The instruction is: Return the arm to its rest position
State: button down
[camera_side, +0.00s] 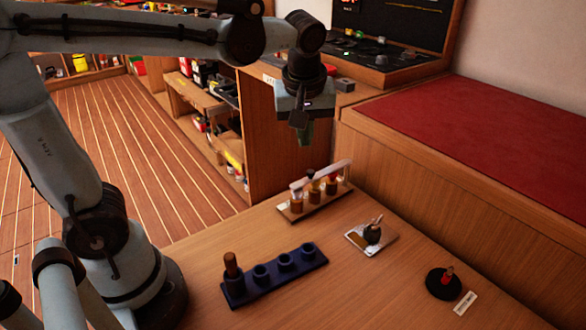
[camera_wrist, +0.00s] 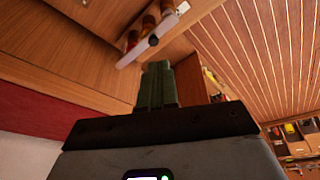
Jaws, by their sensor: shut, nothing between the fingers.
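My gripper (camera_side: 305,132) hangs pointing down from my arm, well above the far end of the wooden table (camera_side: 215,255). In the wrist view its greenish fingers (camera_wrist: 157,85) are together, with nothing between them. It touches nothing on the table. My arm reaches across the top of the side view from the left.
On the table stand a rack with several coloured items (camera_side: 315,190), a dark blue holder (camera_side: 275,275) with one brown peg, a small board (camera_side: 357,238) with a dark piece, and a black disc (camera_side: 443,284) beside a white card (camera_side: 465,303). A red-topped bench (camera_side: 480,130) borders the right.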

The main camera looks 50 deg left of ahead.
jog(key=s+f+m+t+h, duration=0.2)
jog(key=s+f+m+t, duration=0.2)
jog(key=s+m, duration=0.3)
jog(key=shift+d+f+m+t, duration=0.3)
jog(key=shift+d+f+m, duration=0.1)
jog(key=shift+m, duration=1.8)
